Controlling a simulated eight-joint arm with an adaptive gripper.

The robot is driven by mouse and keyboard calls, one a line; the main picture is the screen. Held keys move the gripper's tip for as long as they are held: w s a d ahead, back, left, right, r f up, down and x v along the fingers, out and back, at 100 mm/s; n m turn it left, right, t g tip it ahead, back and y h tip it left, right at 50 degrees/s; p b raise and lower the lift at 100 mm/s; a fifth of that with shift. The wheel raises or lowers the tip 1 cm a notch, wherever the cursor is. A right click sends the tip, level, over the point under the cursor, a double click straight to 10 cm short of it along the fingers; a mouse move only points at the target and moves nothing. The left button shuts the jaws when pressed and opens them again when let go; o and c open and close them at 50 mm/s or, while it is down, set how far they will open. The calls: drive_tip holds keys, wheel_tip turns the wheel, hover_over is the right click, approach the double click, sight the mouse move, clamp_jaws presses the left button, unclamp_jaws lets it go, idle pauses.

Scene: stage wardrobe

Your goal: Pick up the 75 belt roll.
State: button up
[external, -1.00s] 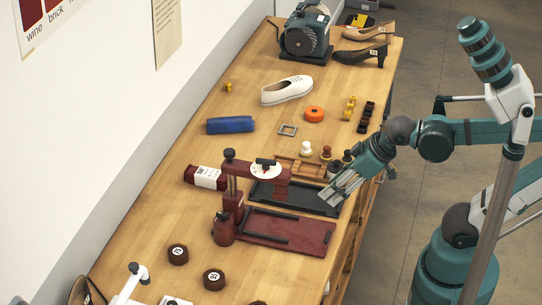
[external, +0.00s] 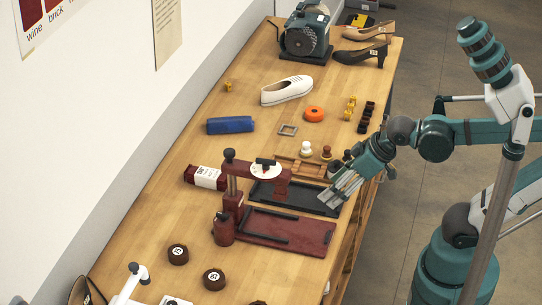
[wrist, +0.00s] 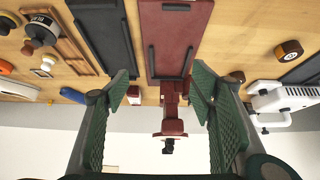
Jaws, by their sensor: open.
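Two dark brown rolls with white round number labels lie flat on the near left part of the wooden table. One roll (external: 178,254) is nearer the wall and the other roll (external: 214,280) is nearer the camera. I cannot read for sure which label says 75. In the wrist view the rolls show at the right, one at the edge (wrist: 290,51) and one by the right finger (wrist: 237,77). My gripper (external: 328,202) is open and empty, above the table's right edge by the trays, well to the right of both rolls.
A dark red press (external: 232,195) stands between my gripper and the rolls, by a red tray (external: 310,235) and a black tray (external: 325,203). A white device (external: 135,275) stands at the near end. A dark red box (external: 200,178) lies behind the press. Table around the rolls is mostly clear.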

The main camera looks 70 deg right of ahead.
drive_tip(key=w+a+r+m+g+p, duration=0.1)
drive_tip(key=w+a+r+m+p, duration=0.15)
drive_tip(key=w+r, duration=0.35)
drive_tip(key=w+a+r+m+g+p, duration=0.1)
drive_tip(key=w+a+r+m+p, duration=0.1)
drive_tip(key=w+r+m, duration=0.35)
drive_tip(key=m+g+p, duration=0.5)
drive_tip(key=m+p, duration=0.5)
drive_tip(key=m, duration=0.4)
hover_over(176, 253)
wheel_tip(176, 253, down, 20)
drive_tip(key=shift+d+r, duration=0.1)
drive_tip(key=shift+r, duration=0.15)
drive_tip(key=shift+f, duration=0.1)
drive_tip(key=shift+f, duration=1.2)
